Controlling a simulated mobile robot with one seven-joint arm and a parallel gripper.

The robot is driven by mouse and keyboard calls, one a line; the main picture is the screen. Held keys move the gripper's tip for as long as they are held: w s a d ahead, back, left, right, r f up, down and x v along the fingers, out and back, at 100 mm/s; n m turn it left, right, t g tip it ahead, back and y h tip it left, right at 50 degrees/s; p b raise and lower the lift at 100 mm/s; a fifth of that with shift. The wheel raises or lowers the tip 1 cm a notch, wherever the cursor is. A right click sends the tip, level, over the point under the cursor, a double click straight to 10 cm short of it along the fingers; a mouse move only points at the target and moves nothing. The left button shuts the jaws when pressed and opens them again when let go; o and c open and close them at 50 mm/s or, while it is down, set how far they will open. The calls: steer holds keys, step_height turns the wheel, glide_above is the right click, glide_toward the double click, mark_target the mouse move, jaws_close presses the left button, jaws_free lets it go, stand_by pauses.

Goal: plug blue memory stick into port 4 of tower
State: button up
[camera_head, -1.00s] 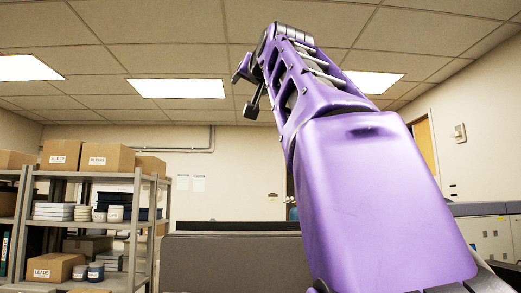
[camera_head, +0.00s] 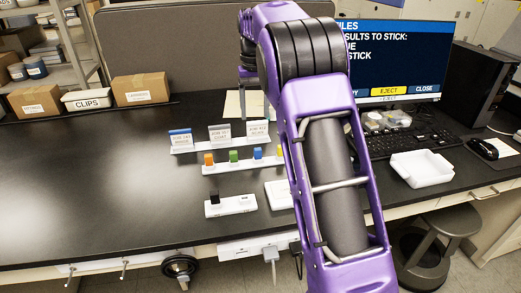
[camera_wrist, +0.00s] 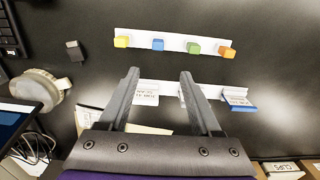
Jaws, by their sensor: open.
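The blue memory stick (camera_head: 258,153) stands in a white strip holder (camera_head: 222,168) between a green stick (camera_head: 233,156) and a yellow stick (camera_head: 279,151) partly hidden by my arm. In the wrist view the blue stick (camera_wrist: 158,44) lies just beyond the fingertips. My gripper (camera_wrist: 160,73) is open and empty, its two fingers apart, over the desk near the label cards. In the head view my arm hides most of it. The black tower (camera_head: 483,75) stands at the right back of the desk, beside the monitor. Its ports cannot be made out.
An orange stick (camera_head: 209,159) stands in the same holder. Label cards (camera_head: 220,134) stand behind it. A white block (camera_head: 231,205) with a black piece lies in front. A monitor (camera_head: 392,60), keyboard (camera_head: 415,143) and white tray (camera_head: 421,168) are right.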

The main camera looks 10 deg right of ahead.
mark_target(258, 149)
step_height(258, 149, down, 8)
steer(key=shift+f+b, duration=0.2)
steer(key=shift+b, duration=0.2)
steer(key=f, duration=0.2)
steer(key=s+f, duration=0.1)
steer(key=f, duration=0.1)
steer(key=shift+d, duration=0.25)
steer(key=shift+f, duration=0.6)
jaws_close()
